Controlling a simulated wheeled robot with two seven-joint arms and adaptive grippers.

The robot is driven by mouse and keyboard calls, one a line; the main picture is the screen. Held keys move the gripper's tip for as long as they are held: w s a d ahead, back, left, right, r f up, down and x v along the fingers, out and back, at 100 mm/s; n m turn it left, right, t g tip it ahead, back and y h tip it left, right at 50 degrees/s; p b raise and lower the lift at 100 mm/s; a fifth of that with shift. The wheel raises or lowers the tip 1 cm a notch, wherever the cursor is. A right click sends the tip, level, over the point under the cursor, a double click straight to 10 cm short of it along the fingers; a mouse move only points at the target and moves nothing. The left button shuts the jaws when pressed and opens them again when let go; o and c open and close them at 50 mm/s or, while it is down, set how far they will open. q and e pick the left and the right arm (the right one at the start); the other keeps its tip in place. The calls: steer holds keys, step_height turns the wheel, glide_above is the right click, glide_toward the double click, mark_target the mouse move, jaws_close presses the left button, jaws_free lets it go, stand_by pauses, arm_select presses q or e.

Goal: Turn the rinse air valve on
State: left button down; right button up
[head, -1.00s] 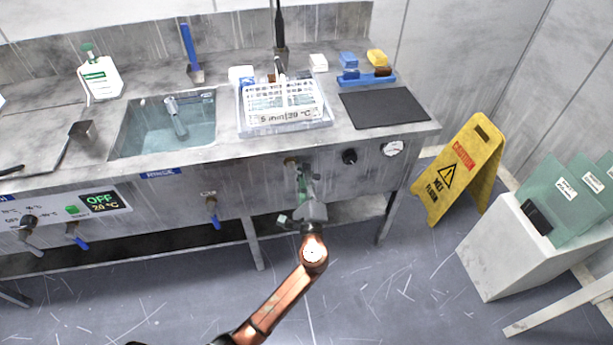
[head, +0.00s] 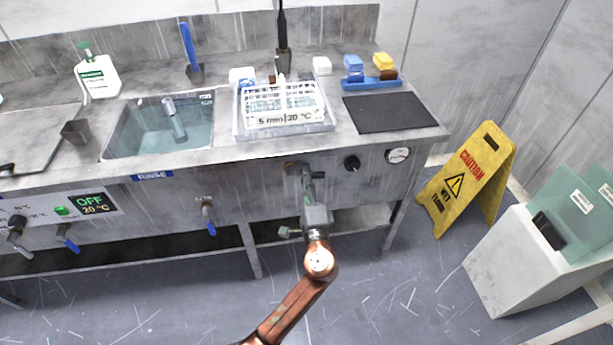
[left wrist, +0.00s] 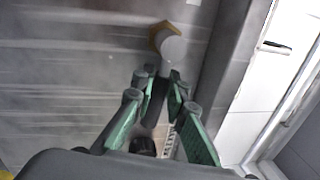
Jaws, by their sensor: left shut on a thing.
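A valve with a brass fitting (head: 290,167) sits on the bench's front panel, below the white rack. It also shows in the left wrist view as a yellowish nut with a round grey cap (left wrist: 172,46). My left gripper (head: 306,180) reaches up to this valve from below. In the left wrist view, its green-sided fingers (left wrist: 165,84) are close together around a dark lever (left wrist: 156,100) below the cap. The gripper hides much of the valve in the head view, and I cannot read a label there. My right gripper is not in view.
A black knob (head: 352,163) and a round gauge (head: 398,155) sit right of the valve. A blue-handled tap (head: 209,217) hangs to the left. A bench leg (head: 250,251) stands left of my arm. A yellow caution sign (head: 466,184) stands on the floor at right.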

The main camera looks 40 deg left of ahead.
arm_select(q)
steer(key=c, duration=1.9)
jaws_free()
steer(key=v, duration=1.2)
